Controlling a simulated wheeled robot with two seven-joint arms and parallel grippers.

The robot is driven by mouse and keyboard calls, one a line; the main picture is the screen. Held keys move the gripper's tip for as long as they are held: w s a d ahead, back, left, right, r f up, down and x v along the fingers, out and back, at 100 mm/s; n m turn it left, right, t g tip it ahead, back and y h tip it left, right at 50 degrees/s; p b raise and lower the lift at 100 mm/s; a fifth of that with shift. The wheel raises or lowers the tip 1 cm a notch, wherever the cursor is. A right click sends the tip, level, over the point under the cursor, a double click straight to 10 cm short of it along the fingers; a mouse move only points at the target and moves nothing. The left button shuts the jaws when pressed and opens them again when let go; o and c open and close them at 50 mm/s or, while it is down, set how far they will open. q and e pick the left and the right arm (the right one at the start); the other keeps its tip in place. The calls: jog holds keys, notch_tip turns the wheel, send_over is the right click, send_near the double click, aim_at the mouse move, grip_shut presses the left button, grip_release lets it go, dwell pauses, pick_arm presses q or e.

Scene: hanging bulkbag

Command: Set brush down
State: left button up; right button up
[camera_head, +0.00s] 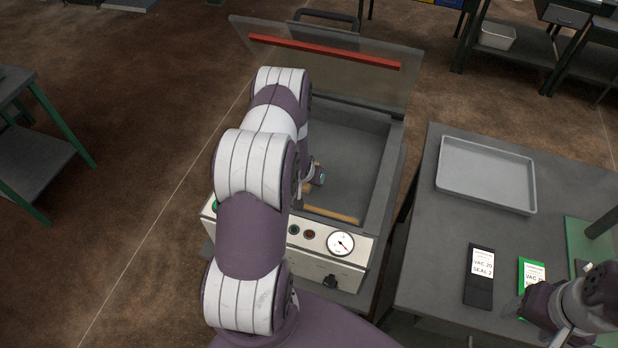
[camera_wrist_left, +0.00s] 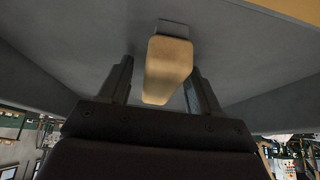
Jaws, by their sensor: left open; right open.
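The brush (camera_wrist_left: 167,72), a tan block with a grey end, lies between the two fingers of my left gripper (camera_wrist_left: 160,88) in the left wrist view. The fingers stand apart, with visible gaps on both sides of it. The brush is at the grey floor of the open chamber (camera_head: 350,160); I cannot tell whether it rests fully on it. In the head view my left arm hides most of that gripper and the brush. My right gripper (camera_head: 522,309) is at the lower right over the table, beside a green-edged card (camera_head: 533,274), and is open and empty.
The chamber machine has a raised clear lid (camera_head: 320,60) with a red bar, a tan strip (camera_head: 332,215) at its front and a gauge (camera_head: 341,243). The table (camera_head: 420,270) at right holds a grey tray (camera_head: 486,174) and a black-edged card (camera_head: 480,275).

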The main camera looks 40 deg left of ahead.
pick_arm(q)
jog(key=shift+c, duration=0.3)
jog(key=c, duration=1.1)
